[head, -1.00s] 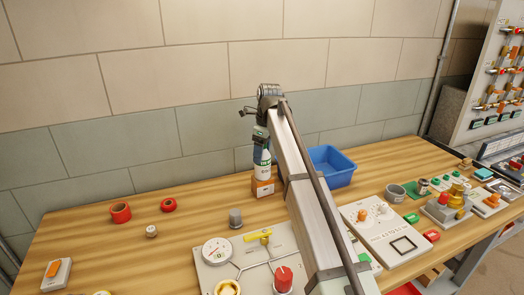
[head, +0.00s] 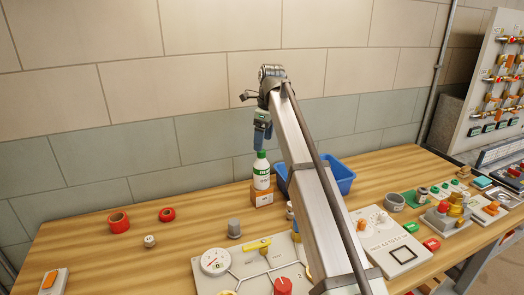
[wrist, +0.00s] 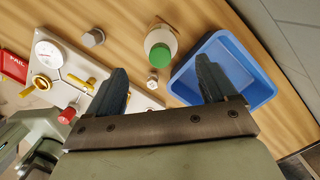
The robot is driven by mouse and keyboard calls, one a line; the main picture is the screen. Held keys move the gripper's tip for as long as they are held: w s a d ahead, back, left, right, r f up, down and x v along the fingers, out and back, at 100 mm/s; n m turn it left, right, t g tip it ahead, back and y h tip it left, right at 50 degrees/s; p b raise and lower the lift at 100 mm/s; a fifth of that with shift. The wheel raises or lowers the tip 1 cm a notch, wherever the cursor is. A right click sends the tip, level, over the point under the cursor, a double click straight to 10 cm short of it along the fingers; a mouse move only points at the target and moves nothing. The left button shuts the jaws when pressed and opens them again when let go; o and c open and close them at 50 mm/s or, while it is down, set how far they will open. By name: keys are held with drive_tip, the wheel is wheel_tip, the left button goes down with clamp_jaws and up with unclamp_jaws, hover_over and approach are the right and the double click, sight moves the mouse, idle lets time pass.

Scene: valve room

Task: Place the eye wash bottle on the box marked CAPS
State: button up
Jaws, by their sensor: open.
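The eye wash bottle (head: 261,176), white with a green cap and a green label, stands upright on a small orange-brown box (head: 263,197). The box has a pale label that is too small to read. In the wrist view the bottle (wrist: 158,40) is seen from above, cap toward me, beyond the fingertips. My gripper (head: 262,137) is above the bottle, apart from its cap. In the wrist view my gripper (wrist: 163,78) has its two fingers spread wide with nothing between them.
A blue bin (head: 343,178) stands just right of the bottle, partly behind my arm. A gauge panel (head: 236,262) with a yellow lever and red knob lies in front. A grey knob (head: 234,228) and red rings (head: 118,222) are to the left. The wall is close behind.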

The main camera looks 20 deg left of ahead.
drive_tip(key=shift+d+r, duration=0.15)
drive_tip(key=shift+r, duration=0.75)
drive_tip(key=shift+d+r, duration=0.1)
drive_tip(key=shift+r, duration=0.75)
